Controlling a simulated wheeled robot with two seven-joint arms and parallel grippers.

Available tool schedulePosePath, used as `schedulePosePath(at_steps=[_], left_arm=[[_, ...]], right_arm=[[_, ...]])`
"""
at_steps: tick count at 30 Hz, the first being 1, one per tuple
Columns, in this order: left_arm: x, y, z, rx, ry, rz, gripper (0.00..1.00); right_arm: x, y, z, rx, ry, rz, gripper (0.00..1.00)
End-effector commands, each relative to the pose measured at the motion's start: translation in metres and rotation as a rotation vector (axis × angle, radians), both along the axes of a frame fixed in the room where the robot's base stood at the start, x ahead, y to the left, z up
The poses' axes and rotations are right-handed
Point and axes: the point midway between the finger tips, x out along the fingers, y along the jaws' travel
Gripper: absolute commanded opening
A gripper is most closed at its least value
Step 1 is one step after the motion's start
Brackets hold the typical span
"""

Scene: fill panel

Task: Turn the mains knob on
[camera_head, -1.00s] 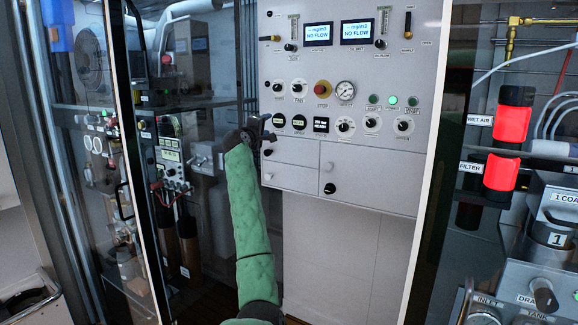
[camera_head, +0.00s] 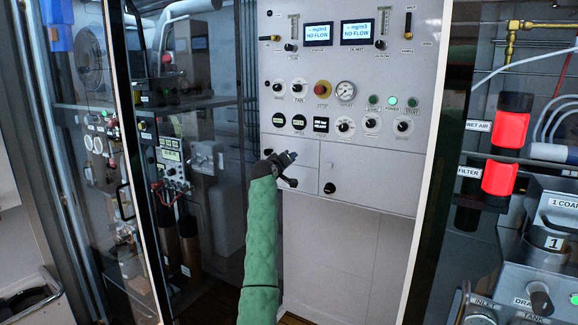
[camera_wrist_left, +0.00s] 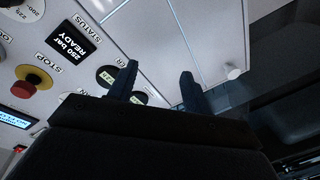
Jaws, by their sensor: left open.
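The grey control panel (camera_head: 350,60) fills the middle of the head view. Its upper left row has a black knob on a white dial (camera_head: 278,86) at the far left and another dial labelled FAN (camera_head: 298,87) beside it. The small label under the first is too blurred to read, so I cannot tell for sure which is the mains knob. My left gripper (camera_head: 284,160) is below these dials, in front of the panel's lower doors. In the left wrist view its two fingers (camera_wrist_left: 160,88) are apart with nothing between them. My right gripper is out of view.
A red stop button (camera_head: 322,89) and a gauge (camera_head: 345,91) sit right of the dials. Round displays (camera_head: 299,122) and a 250 bar READY display (camera_wrist_left: 68,42) are below. Glass doors (camera_head: 190,180) stand left; red-lit filters (camera_head: 508,119) are at right.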

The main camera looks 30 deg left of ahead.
Motion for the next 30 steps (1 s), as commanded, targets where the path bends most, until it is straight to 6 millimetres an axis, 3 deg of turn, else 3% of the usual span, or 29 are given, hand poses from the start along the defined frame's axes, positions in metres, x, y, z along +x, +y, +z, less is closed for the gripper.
schedulePosePath(at_steps=[6,26,30], left_arm=[[0.001,-0.006,-0.014,0.039,0.021,-0.003,0.49],[0.002,-0.007,-0.016,0.06,0.026,-0.006,0.49],[0.001,-0.011,-0.026,0.104,0.08,-0.031,0.49]], right_arm=[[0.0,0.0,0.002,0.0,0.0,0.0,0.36],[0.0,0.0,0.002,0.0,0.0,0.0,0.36],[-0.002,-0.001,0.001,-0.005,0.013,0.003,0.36]])
